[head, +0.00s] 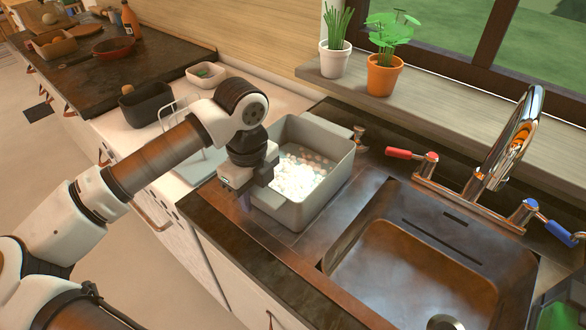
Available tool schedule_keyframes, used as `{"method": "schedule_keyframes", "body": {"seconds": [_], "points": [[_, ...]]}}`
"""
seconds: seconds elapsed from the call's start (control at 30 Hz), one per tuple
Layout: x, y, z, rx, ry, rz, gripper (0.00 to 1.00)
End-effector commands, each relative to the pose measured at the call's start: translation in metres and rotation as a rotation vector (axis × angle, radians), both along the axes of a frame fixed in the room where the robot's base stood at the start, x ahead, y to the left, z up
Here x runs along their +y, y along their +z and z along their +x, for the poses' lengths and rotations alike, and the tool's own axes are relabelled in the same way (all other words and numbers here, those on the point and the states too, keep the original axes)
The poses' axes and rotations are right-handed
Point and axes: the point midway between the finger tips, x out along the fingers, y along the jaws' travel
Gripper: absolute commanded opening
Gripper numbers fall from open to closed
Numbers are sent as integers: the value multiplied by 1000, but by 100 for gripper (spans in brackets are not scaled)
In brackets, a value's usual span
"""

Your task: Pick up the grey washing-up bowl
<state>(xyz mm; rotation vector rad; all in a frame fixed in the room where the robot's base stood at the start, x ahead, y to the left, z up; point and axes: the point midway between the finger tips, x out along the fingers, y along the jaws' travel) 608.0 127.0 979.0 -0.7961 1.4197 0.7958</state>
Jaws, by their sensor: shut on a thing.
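The grey washing-up bowl (327,187) is a rectangular tub with white suds and water inside. It sits on the metal drainer to the left of the sink, and looks upright. My gripper (247,192) points down at the bowl's near left side and is shut on its rim. The fingertips are partly hidden by the gripper body and the bowl wall.
The sink basin (415,255) and tap (512,140) with red and blue handles lie to the right. A dark grey container (146,106) and a wire rack (178,110) stand left of the bowl. Potted plants (384,75) stand on the sill behind.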

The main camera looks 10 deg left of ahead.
Motion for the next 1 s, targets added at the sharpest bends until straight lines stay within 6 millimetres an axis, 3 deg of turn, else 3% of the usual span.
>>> {"method": "schedule_keyframes", "body": {"seconds": [0.57, 1.0], "points": [[0, 7, 1, -2, 1, 0, 0], [0, 46, 1, -5, 1, 0, 0]]}}
